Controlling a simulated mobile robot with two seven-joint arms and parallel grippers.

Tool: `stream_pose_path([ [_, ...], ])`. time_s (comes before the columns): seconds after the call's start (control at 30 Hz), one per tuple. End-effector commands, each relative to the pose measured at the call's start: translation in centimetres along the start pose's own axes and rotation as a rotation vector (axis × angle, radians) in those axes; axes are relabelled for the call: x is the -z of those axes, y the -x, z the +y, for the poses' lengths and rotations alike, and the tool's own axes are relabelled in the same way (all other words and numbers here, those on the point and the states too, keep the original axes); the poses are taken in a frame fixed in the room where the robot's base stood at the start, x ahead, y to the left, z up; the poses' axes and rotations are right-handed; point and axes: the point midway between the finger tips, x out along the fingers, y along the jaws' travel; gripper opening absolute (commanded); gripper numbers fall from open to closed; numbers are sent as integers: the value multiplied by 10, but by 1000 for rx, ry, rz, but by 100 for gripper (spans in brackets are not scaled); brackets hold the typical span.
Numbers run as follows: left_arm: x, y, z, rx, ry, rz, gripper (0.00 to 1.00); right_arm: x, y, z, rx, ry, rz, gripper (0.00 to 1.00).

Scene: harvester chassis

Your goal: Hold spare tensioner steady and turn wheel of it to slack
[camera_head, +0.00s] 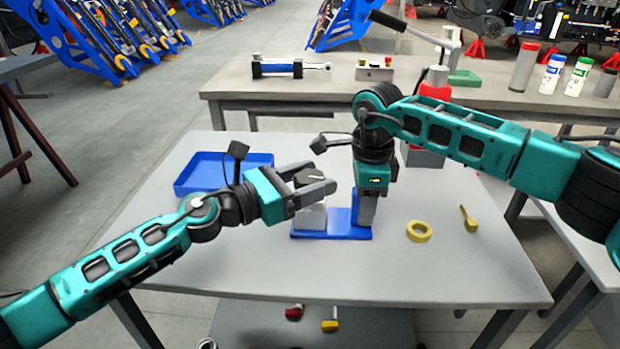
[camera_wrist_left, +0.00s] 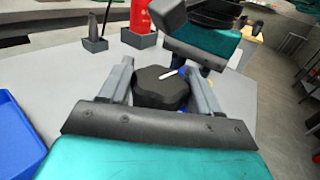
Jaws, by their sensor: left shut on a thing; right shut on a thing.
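The spare tensioner stands on the grey table in the head view, with a flat blue base (camera_head: 338,222) and a pale grey block (camera_head: 310,216) at its left end. Its dark, many-sided wheel (camera_wrist_left: 162,88) has a white mark on top and sits between the fingers of my left gripper (camera_wrist_left: 163,92). In the head view my left gripper (camera_head: 312,186) reaches in from the left, level, and is shut on the wheel above the block. My right gripper (camera_head: 367,208) points down at the base's right end and is shut on the tensioner there. The exact part gripped is hidden.
A blue tray (camera_head: 222,172) lies at the table's back left. A yellow ring (camera_head: 419,231) and a yellow bolt-like piece (camera_head: 468,218) lie to the right. A second table (camera_head: 430,97) with bottles and tools stands behind. The table's front is clear.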

Motion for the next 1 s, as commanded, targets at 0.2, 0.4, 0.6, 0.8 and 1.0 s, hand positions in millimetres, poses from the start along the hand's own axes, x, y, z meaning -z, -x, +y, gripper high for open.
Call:
stream_pose_path([
  [0.2, 0, 0, 0, 0, 0, 0, 34, 0, 1, -1, 2, -1, -1, 0],
  [0.4, 0, 0, 0, -4, -1, 2, 32, 0, 1, -1, 2, -1, -1, 0],
  [0.6, -2, -3, -2, -39, -4, 6, 32, 0, 1, 0, 2, 0, -1, 0],
  [0.8, -3, -3, -3, -117, -7, 0, 32, -1, 1, 0, 2, 2, -2, 0],
  [1.0, -6, -4, -5, -227, 0, -14, 32, -2, 1, 0, 1, 3, -4, 0],
])
